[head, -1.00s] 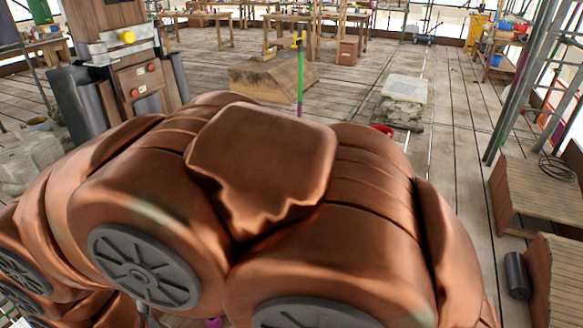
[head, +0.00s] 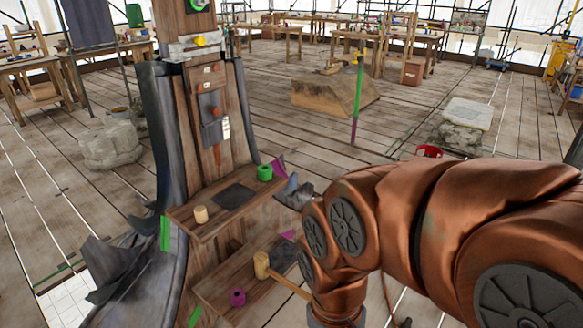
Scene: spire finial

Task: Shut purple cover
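A tall wooden spire structure (head: 207,160) with dark side sheets stands left of centre in the head view. A small purple cylinder (head: 238,297) sits on its lower shelf (head: 222,279). Purple patches show at the right ends of the upper shelf (head: 278,166) and of the lower shelf. I cannot tell which purple part is the cover, or whether any cover is open. My copper-coloured arm bends down at the right of the lower shelf and leaves the picture at the bottom.
A green cylinder (head: 264,172) and a pale wooden peg (head: 201,214) stand on the upper shelf. A wooden mallet (head: 262,265) lies on the lower shelf. A stone block (head: 107,145) is at the left. A green and purple pole (head: 357,95) stands behind.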

